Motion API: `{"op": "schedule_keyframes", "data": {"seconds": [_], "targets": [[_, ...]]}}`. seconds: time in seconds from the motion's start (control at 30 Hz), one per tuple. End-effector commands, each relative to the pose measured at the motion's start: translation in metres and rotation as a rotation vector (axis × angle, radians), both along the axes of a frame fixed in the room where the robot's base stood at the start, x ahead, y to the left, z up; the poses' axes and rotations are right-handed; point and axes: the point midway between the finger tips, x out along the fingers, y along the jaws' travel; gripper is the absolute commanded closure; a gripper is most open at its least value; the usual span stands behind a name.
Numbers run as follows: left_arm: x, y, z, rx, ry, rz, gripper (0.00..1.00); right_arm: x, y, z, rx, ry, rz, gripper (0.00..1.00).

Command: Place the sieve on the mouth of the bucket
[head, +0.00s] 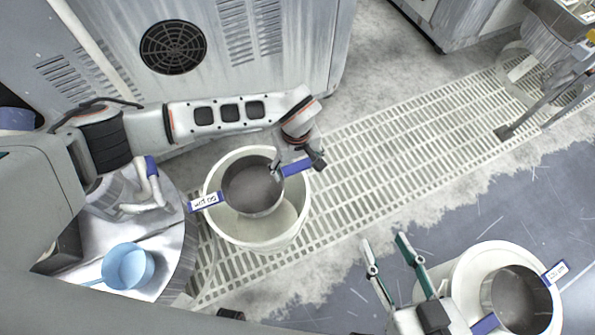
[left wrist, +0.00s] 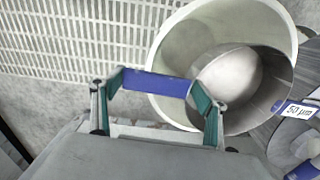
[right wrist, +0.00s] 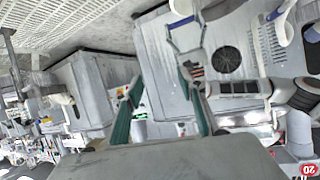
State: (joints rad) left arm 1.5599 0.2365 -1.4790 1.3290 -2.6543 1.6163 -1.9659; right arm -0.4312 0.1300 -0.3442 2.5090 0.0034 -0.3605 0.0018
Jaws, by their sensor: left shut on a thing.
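A round metal sieve (head: 254,188) with two blue handles is over the white bucket (head: 279,232) that stands on the floor grating. My left gripper (head: 305,163) is shut on the sieve's right blue handle. In the left wrist view the fingers (left wrist: 158,88) hold the blue handle, and the sieve (left wrist: 240,88) hangs over the bucket's (left wrist: 165,55) opening, tilted; I cannot tell whether it touches the rim. A white label reading "50 µm" is on its far handle. My right gripper (head: 386,250) is open and empty; its fingers (right wrist: 160,105) also show in the right wrist view.
A second white bucket (head: 462,275) with a similar sieve (head: 516,300) is at the lower right, next to my right gripper. A light blue dipper (head: 128,267) lies on a round metal top at the left. A grey cabinet (head: 290,55) stands behind. The grating to the right is clear.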

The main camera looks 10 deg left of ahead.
Motion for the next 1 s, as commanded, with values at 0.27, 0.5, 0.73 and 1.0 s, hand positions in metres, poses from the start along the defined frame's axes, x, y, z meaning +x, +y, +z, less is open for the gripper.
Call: {"op": "schedule_keyframes", "data": {"seconds": [0.27, 0.5, 0.73, 1.0], "targets": [[-0.005, 0.000, -0.051, 0.000, 0.012, 0.000, 0.62, -0.013, 0.020, -0.017, 0.141, 0.057, -0.029, 0.60], [0.000, 0.000, -0.054, 0.000, -0.001, -0.001, 0.62, -0.012, 0.030, -0.010, 0.219, 0.058, -0.057, 0.60], [0.000, 0.000, -0.054, 0.000, -0.002, -0.002, 0.09, -0.013, 0.028, -0.011, 0.210, 0.059, -0.054, 0.60], [0.000, 0.000, -0.054, 0.001, -0.001, -0.001, 0.09, -0.013, 0.028, -0.012, 0.205, 0.061, -0.051, 0.60]]}}
